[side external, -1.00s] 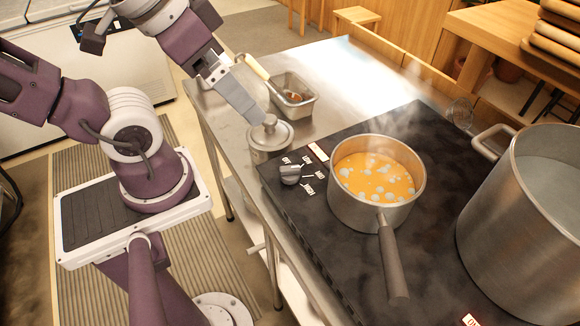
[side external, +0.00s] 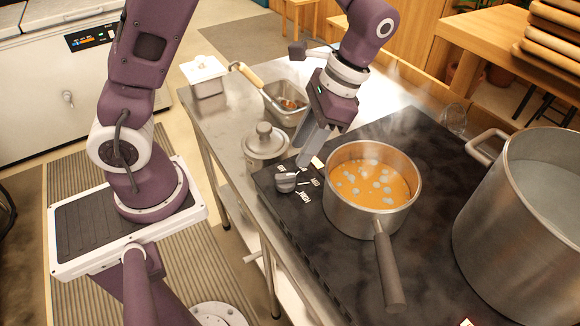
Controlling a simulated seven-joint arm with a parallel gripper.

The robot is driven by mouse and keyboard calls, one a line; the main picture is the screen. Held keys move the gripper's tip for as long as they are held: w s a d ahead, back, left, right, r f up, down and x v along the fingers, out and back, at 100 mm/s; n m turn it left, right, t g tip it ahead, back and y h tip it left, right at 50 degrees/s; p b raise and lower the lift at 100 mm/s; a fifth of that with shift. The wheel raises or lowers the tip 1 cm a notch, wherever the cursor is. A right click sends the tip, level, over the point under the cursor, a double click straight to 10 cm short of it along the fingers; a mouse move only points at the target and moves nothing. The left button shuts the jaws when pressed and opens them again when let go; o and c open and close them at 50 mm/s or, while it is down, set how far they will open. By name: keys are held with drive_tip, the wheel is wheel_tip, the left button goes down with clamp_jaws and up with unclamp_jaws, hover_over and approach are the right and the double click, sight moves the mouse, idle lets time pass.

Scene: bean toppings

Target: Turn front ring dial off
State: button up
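No held object shows, and I cannot tell whether a fingertip touches the dial. The dial's exact setting is too small to read.
The steel saucepan (side external: 330,203) of orange beans stands close right of my gripper, its handle pointing forward. A large pot (side external: 500,235) stands at right. A lidded metal pot (side external: 265,146), a ladle (side external: 249,76) in a steel tray (side external: 284,115) and a white-lidded container (side external: 205,77) stand behind left.

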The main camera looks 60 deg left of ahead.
sight(286, 175)
drive_tip(key=x, duration=0.6)
drive_tip(key=shift+s+f, duration=0.2)
drive_tip(key=shift+f, duration=0.1)
drive_tip(key=shift+c, duration=0.3)
clamp_jaws()
